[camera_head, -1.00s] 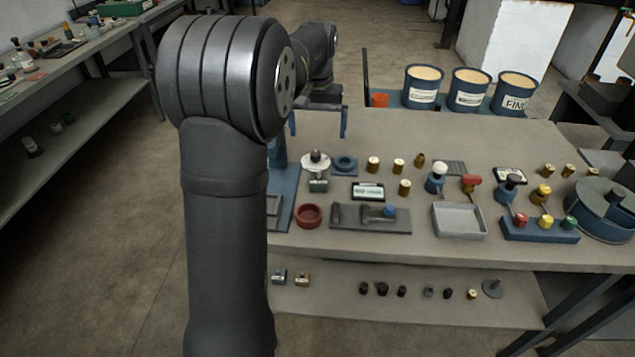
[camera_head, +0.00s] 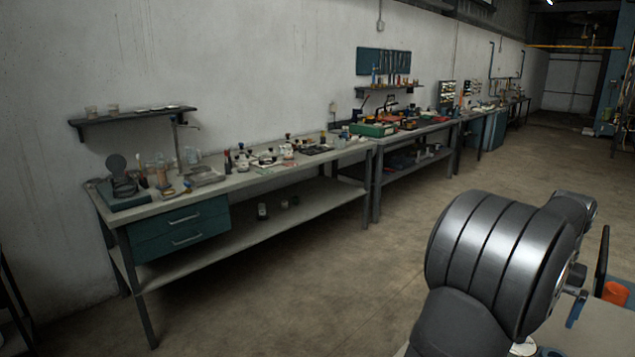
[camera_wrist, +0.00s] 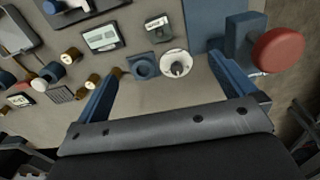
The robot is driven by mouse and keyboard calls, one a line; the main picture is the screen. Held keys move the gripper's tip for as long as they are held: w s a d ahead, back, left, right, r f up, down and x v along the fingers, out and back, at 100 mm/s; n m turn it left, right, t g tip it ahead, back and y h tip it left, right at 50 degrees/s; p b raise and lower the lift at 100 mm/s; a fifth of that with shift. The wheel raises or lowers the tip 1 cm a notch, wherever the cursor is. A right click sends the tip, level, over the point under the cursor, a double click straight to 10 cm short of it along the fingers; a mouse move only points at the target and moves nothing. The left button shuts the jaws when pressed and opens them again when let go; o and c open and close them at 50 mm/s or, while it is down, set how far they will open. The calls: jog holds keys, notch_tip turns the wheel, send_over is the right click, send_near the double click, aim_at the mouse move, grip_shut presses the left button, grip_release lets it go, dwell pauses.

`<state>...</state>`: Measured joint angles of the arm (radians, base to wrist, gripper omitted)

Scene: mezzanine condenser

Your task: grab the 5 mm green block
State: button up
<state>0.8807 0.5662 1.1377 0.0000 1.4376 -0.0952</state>
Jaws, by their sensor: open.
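I cannot make out a 5 mm green block in either view. My gripper (camera_wrist: 165,68) is open in the wrist view, its two blue fingers apart over the grey bench top (camera_wrist: 195,95), with nothing held. In the head view only a small blue part of my gripper shows at the lower right, partly hidden by my arm.
A red knob (camera_wrist: 278,49) stands near the right finger. A labelled plate (camera_wrist: 103,37) and several brass pieces lie left. In the head view, a cluttered wall bench (camera_head: 235,178) with teal drawers (camera_head: 180,228) stands left; a green tray (camera_head: 372,129) is farther back. Open floor lies between.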

jog(key=c, duration=0.6)
jog(key=shift+n, duration=0.5)
notch_tip(320, 180, down, 12)
jog(key=shift+w+a, duration=0.15)
jog(key=shift+d+f, duration=0.2)
jog(key=shift+f, duration=1.1)
jog(key=shift+d+f, duration=0.15)
jog(key=shift+f, duration=1.15)
